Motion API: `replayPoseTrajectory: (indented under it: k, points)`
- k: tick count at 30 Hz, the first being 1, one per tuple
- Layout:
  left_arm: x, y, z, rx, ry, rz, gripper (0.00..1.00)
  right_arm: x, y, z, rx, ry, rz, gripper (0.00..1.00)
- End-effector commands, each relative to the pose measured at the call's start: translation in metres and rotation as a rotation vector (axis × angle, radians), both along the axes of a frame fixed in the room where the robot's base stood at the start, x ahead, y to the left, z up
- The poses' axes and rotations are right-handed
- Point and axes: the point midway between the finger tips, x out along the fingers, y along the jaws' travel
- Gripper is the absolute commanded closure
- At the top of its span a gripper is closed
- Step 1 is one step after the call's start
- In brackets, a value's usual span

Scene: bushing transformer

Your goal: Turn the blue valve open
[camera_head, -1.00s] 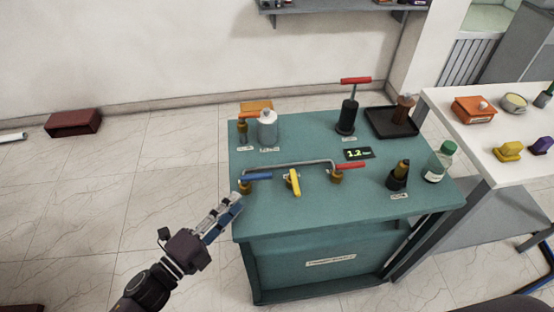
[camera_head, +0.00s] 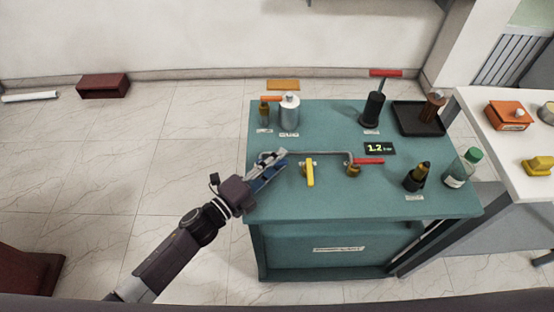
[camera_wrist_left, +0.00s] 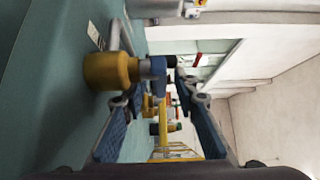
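The blue valve is hidden behind my left gripper (camera_head: 268,168) in the head view, at the left front of the green bench (camera_head: 400,197). In the left wrist view, its brass body (camera_wrist_left: 110,71) and blue handle (camera_wrist_left: 153,68) lie just ahead of the fingertips. My left gripper (camera_wrist_left: 155,95) is open, with a clear gap between its blue-padded fingers. The handle sits at the mouth of that gap; I cannot tell whether either finger touches it. My right gripper is not in view.
Beside it are the yellow valve (camera_head: 310,173) and the red-handled valve (camera_head: 368,161), with a grey pipe (camera_head: 335,153) behind. A grey canister (camera_head: 289,112), hand pump (camera_head: 373,108), display (camera_head: 380,148), black tray (camera_head: 418,128) and bottle (camera_head: 459,172) also stand there. The bench's front middle is clear.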

Motion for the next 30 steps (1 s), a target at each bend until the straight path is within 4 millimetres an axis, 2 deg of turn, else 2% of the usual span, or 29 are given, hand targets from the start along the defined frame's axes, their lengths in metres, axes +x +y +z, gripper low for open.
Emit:
replayPoseTrajectory:
  k: [5, 13, 30]
  points:
    - [0.0, 0.0, 0.0, 0.001, -0.001, 0.0, 0.72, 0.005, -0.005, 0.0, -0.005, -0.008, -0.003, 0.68]
    - [0.0, 0.0, 0.0, 0.001, -0.001, 0.0, 1.0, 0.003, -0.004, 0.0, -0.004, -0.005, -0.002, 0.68]
    - [0.0, 0.005, -0.001, 0.006, -0.001, -0.02, 1.0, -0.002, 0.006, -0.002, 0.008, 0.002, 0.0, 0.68]
